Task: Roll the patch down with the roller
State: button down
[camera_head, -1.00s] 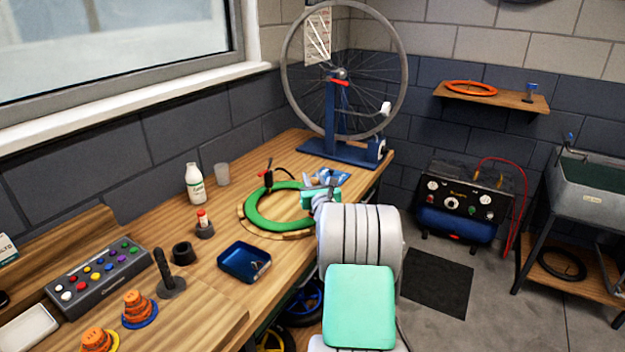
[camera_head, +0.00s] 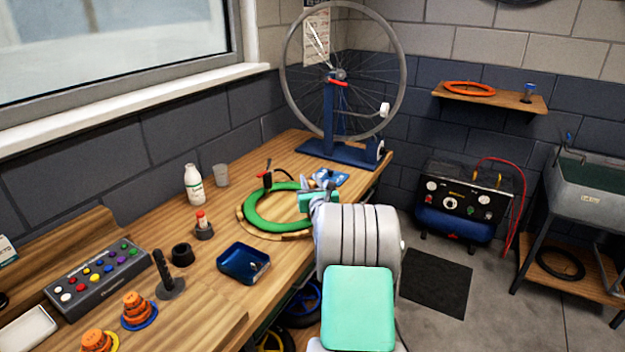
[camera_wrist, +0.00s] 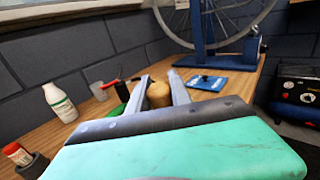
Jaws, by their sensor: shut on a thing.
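A green inner tube (camera_head: 262,221) lies in a ring on a round wooden board (camera_head: 243,222) on the bench. My gripper (camera_wrist: 160,82) is shut on a tan wooden cylinder, which looks like the roller's handle (camera_wrist: 158,96). The roller's far end is hidden. In the head view, my gripper (camera_head: 308,187) is at the right side of the tube, and my arm covers part of it. A bit of the tube (camera_wrist: 121,92) shows left of the fingers in the wrist view. I cannot make out the patch or whether the roller touches the tube.
A blue mat (camera_wrist: 196,82) with a small dark item lies beyond my gripper. A wheel stand (camera_head: 340,153) is at the back. A white bottle (camera_head: 193,184), a cup (camera_head: 221,175), a red-capped pot (camera_head: 201,219) and a blue tray (camera_head: 232,263) stand left of and before the tube.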

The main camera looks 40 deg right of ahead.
jog(key=shift+f, duration=0.1)
jog(key=shift+w+d+b, duration=0.25)
jog(key=shift+d+b, duration=0.05)
jog(key=shift+d, duration=0.5)
jog(key=shift+a, duration=0.15)
jog(key=shift+s+a+p, duration=0.2)
jog(key=shift+a+p, duration=0.1)
jog(key=shift+a, duration=0.45)
notch_tip(320, 180, up, 7)
jog(key=p, duration=0.4)
jog(key=shift+p, duration=0.4)
